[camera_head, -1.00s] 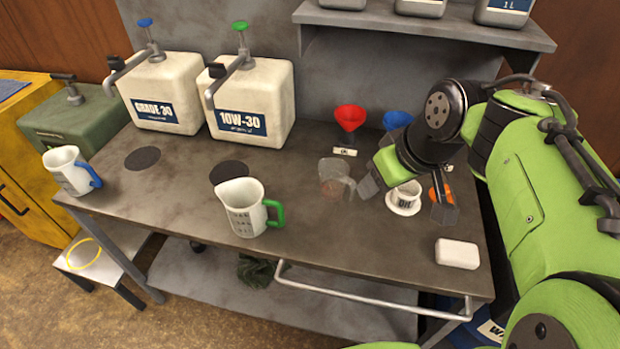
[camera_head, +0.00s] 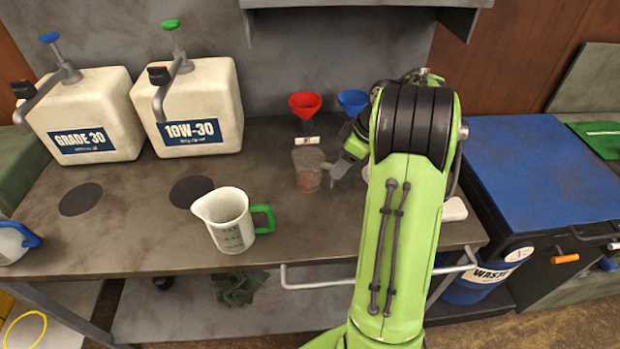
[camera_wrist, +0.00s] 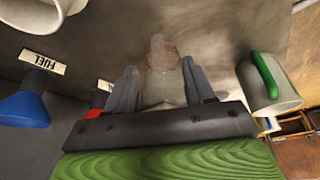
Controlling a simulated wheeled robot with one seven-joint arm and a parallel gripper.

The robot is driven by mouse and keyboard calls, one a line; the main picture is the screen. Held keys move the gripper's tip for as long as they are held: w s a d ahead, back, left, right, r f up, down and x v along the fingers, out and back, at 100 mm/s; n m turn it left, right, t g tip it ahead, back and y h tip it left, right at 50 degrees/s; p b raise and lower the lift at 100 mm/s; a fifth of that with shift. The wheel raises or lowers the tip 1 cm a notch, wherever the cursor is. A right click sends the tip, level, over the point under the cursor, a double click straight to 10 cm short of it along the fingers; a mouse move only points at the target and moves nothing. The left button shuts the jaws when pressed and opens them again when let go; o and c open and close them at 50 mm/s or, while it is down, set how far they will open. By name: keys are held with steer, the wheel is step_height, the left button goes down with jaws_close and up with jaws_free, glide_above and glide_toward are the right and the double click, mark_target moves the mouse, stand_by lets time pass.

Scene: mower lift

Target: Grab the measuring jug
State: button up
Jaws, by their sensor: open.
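A white measuring jug (camera_head: 228,222) with a green handle and dark markings stands upright on the bench, left of my arm. It also shows at the right of the wrist view (camera_wrist: 272,95). A second jug (camera_head: 12,242) with a blue handle is cut off at the left edge. A clear cup (camera_head: 307,172) with brownish contents stands right of the green-handled jug. My gripper (camera_wrist: 160,85) is open; in the wrist view its fingers lie either side of the clear cup (camera_wrist: 162,60). I cannot tell whether they touch it. My arm hides most of the gripper in the head view.
Red (camera_head: 305,103) and blue (camera_head: 353,101) funnels stand behind the cup. Two large oil containers, GRADE 30 (camera_head: 85,115) and 10W-30 (camera_head: 190,110), stand at the back left. A shelf (camera_head: 370,4) overhangs the back. A rail (camera_head: 320,283) runs along the front edge.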

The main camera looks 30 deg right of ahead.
mark_target(313, 173)
steer(key=b+x, duration=0.2)
steer(key=x, duration=0.6)
steer(key=shift+d, duration=0.1)
steer(key=shift+r, duration=0.1)
steer(key=shift+c, duration=0.6)
jaws_close()
